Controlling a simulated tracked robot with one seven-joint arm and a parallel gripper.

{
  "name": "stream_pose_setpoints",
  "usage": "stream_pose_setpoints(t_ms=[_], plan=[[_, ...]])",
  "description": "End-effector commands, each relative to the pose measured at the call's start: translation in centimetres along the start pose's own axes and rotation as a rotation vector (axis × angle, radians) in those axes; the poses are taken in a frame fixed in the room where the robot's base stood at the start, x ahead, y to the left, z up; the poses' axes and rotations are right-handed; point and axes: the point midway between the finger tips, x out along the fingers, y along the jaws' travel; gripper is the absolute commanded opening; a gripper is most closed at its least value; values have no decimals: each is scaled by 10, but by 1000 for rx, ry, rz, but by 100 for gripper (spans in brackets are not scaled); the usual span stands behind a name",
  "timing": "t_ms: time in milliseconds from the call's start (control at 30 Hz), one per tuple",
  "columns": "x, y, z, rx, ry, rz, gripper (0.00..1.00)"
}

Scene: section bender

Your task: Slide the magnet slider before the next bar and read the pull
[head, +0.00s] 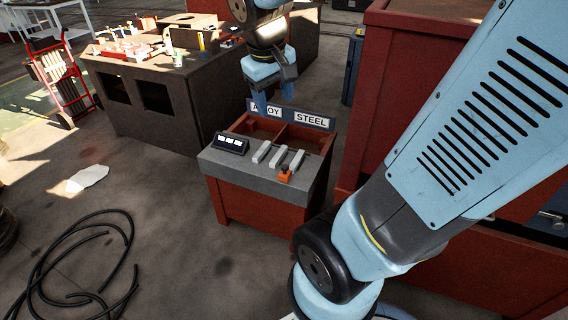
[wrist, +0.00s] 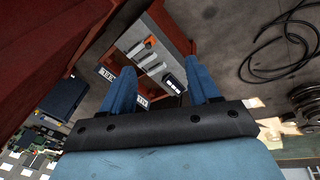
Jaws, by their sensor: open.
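The orange magnet slider (head: 285,174) sits on the grey top (head: 225,163) of a red stand, at the front end of the rightmost of three pale bars (head: 297,160). Whether it touches that bar I cannot tell. The middle bar (head: 279,157) and left bar (head: 262,152) lie to its left. A dark readout (head: 231,144) with white panels is at the left; its figures are too small to read. My gripper (head: 273,98) is open and empty, above the stand's back edge, apart from the slider. The wrist view also shows the slider (wrist: 150,41) beyond my fingers.
Behind the bars are two red bins under a sign (head: 311,120) reading STEEL at right; its left word is partly covered by my finger. A tall red cabinet (head: 390,110) stands close at the right. A brown workbench (head: 150,95) is behind left. Black hose (head: 90,260) lies on the floor.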

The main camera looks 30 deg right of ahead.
Motion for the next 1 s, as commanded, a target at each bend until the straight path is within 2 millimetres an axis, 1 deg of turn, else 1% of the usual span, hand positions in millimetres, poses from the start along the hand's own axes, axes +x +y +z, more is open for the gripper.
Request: stream_pose_setpoints(t_ms=[33, 267, 500, 767, 1000], plan=[[11, 1, -7, -26, -40, 18, 61], [55, 10, -34, -138, -187, 115, 61], [104, 15, -59, -267, -331, 227, 61], [160, 17, -84, -423, -475, 357, 61], [214, 16, -103, -581, -593, 485, 61]])
